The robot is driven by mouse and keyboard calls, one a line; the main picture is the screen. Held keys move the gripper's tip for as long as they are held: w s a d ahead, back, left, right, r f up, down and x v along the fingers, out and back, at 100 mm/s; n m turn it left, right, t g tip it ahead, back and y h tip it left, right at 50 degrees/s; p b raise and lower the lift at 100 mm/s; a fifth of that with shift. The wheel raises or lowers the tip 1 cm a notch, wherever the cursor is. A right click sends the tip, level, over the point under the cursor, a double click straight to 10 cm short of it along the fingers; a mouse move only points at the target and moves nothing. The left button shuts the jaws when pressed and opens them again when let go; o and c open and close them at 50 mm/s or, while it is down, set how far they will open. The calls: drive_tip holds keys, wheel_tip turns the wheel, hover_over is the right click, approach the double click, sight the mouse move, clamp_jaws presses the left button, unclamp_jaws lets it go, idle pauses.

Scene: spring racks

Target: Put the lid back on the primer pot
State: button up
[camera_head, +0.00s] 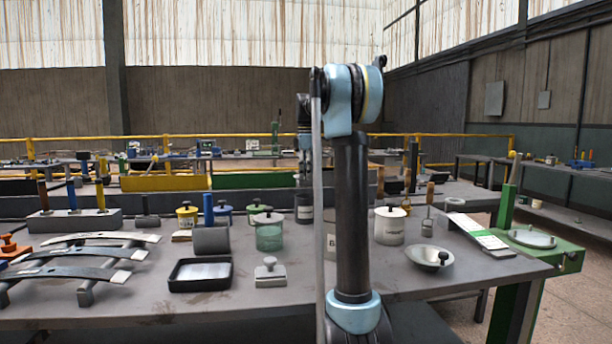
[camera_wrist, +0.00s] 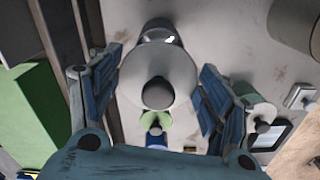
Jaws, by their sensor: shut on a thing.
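A round pale grey lid with a dark knob (camera_wrist: 158,93) sits between the blue-grey fingers of my gripper (camera_wrist: 160,88) in the wrist view. The gripper is shut on it, with the fingers at its two sides. In the head view my gripper (camera_head: 305,165) is raised above the bench, partly hidden by my arm. A dark pot (camera_head: 304,209) stands below it. A labelled pot (camera_head: 330,241) is mostly hidden behind my arm; I cannot read which is the primer pot.
A green jar (camera_head: 269,236), a white lidded pot (camera_head: 389,228) and a shallow dish with a dark knob (camera_head: 429,258) stand close by. A black tray (camera_head: 200,285) and a knobbed grey block (camera_head: 270,275) lie front left. A green stand (camera_head: 540,252) is at the right edge.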

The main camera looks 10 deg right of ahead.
wheel_tip(320, 180, down, 6)
drive_tip(key=shift+f, duration=0.2)
idle(0.8)
drive_tip(key=shift+s+d+f, duration=0.1)
idle(2.3)
drive_tip(key=o, duration=1.1)
drive_tip(key=shift+o, duration=0.2)
drive_tip(key=shift+o, duration=0.7)
